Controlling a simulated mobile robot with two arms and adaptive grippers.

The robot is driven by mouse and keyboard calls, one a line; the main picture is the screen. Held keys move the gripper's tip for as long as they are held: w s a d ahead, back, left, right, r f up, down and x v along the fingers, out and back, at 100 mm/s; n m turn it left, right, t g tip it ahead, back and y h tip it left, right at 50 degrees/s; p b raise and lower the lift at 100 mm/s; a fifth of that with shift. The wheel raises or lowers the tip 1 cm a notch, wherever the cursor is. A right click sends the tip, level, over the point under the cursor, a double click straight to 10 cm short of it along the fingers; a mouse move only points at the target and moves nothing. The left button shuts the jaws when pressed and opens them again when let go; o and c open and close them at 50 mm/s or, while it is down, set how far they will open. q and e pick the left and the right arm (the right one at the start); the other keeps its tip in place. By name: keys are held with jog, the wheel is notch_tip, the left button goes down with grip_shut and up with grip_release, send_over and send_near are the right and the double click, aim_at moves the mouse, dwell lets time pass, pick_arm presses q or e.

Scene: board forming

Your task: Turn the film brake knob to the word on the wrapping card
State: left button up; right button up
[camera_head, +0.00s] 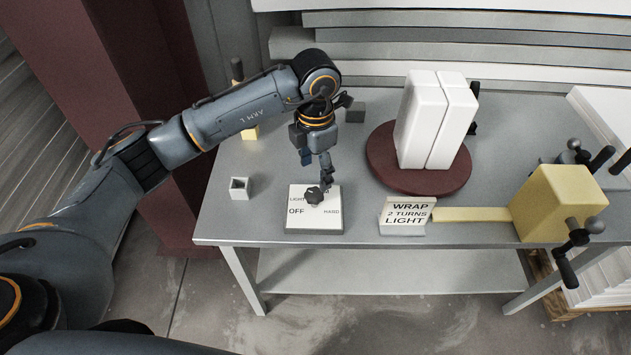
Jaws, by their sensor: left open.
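The film brake knob (314,195) is a small dark lobed knob on a white plate (316,222) near the table's front edge. The plate reads LIGHT at upper left, OFF at left and HARD at right. I cannot tell which word the knob points to. The wrapping card (406,216), to the right of the plate, reads WRAP 2 TURNS LIGHT. My left gripper (327,180) points down, open, just above and slightly behind the knob. Its fingers partly overlap the knob's far side in the picture, and I cannot tell whether they touch. My right gripper does not show.
White boards (435,122) stand on a dark red round turntable (380,165) at the back. A yellow block (560,203) with dark handles and a yellow strip stands at right. A small grey open box (240,188) is left of the plate.

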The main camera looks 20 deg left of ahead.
pick_arm(q)
notch_tip(320, 180, up, 5)
dwell(0.6)
